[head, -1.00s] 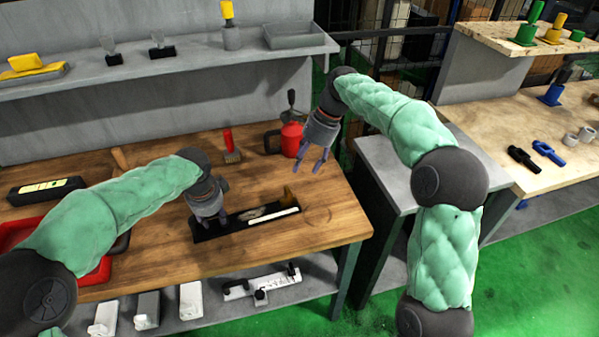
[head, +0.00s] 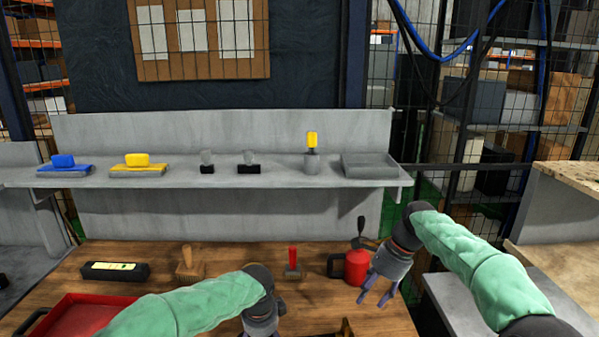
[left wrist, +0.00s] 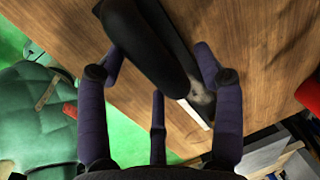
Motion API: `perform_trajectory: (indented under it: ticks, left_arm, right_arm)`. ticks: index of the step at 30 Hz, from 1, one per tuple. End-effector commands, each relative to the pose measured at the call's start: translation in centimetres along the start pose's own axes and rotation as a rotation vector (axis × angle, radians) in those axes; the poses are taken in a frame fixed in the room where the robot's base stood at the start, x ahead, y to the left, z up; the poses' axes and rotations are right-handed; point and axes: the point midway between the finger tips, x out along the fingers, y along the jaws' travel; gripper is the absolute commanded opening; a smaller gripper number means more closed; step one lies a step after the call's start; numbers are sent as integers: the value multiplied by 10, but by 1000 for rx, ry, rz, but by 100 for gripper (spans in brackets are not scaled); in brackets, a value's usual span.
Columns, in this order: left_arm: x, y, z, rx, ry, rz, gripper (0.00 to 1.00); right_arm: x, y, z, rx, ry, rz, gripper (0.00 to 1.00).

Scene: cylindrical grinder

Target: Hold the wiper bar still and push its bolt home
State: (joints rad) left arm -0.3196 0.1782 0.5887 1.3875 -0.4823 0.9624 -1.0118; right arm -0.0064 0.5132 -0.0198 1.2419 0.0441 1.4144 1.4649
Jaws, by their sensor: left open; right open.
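The wiper bar lies on the wooden table and shows in the left wrist view as a long dark bar (left wrist: 150,50) with a white strip along its far part. In the head view it is almost wholly below the picture's edge. My left gripper (left wrist: 160,72) is open, with its purple fingers spread on both sides of the dark bar; I cannot tell whether they touch it. In the head view only its wrist shows at the bottom edge. My right gripper (head: 376,292) is open and empty above the table's right part. I cannot make out the bolt.
A red can (head: 357,267) stands just behind my right gripper. A red tray (head: 85,312) is at left. A grey shelf (head: 270,178) runs behind.

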Motion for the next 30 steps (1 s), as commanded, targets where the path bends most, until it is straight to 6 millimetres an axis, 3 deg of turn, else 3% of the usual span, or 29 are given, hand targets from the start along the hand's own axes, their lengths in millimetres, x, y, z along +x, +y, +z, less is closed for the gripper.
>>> perform_trajectory:
  ticks: [5,18,24,30]
  left_arm:
    - [-19,-1,0,-1,1,-5,67]
    - [-100,0,0,1,0,-2,67]
    - [-116,0,0,1,0,0,67]
    - [-119,1,0,1,0,1,67]
  right_arm:
    - [0,0,0,0,0,0,57]
    - [0,0,0,0,0,0,57]
    - [0,0,0,0,0,0,57]
    - [0,0,0,0,0,0,57]
